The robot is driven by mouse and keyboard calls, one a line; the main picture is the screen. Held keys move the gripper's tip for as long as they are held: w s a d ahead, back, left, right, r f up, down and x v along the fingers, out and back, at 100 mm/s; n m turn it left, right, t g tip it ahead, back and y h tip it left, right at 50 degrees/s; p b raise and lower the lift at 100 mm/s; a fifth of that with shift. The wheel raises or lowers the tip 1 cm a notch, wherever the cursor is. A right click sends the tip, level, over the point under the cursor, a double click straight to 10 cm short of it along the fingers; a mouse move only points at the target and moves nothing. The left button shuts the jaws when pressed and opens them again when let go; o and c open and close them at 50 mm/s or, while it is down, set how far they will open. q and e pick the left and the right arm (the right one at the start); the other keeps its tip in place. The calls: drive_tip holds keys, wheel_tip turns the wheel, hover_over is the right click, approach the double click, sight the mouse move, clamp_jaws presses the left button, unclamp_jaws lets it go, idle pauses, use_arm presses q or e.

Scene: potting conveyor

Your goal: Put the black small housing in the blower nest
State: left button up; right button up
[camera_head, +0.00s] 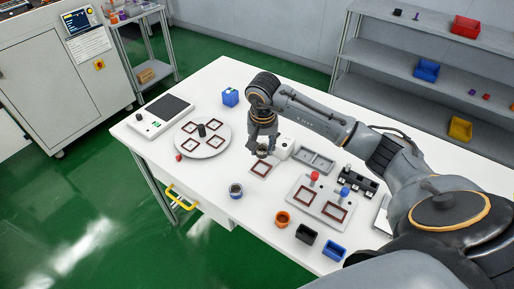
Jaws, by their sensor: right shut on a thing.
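My right gripper (262,147) points down over the middle of the table and is shut on a small dark part, mostly hidden by the fingers. Its shape is too small to make out fully, so I cannot tell for sure that it is the black small housing. Just below it and slightly toward the front is a square brown-framed nest (261,169) on the table, beside a white device (283,147). I cannot tell whether this is the blower nest. A black open box (306,234) stands at the front table edge. My left gripper is not in view.
A round grey plate (219,143) with brown frames and a black post is at the left. A grey plate (299,202) with two frames, an orange cup (282,219), a blue box (333,250) and a dark round cup (236,191) stand nearby.

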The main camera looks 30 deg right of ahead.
sight(262, 155)
wheel_tip(262, 155, down, 4)
drive_tip(key=shift+d+r+b, duration=0.1)
drive_tip(key=shift+r+b, duration=0.15)
drive_tip(key=shift+b, duration=0.5)
drive_tip(key=shift+f+b, duration=0.6)
drive_tip(key=shift+f, duration=0.55)
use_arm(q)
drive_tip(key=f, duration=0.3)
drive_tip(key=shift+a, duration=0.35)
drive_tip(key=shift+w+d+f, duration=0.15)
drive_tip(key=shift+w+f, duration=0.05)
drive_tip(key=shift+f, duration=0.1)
use_arm(e)
drive_tip(key=shift+f, duration=0.25)
use_arm(q)
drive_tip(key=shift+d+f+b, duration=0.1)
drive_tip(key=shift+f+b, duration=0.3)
drive_tip(key=shift+b, duration=0.25)
use_arm(e)
drive_tip(key=shift+f, duration=0.45)
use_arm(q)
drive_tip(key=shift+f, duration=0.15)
use_arm(e)
drive_tip(key=shift+s+f, duration=0.1)
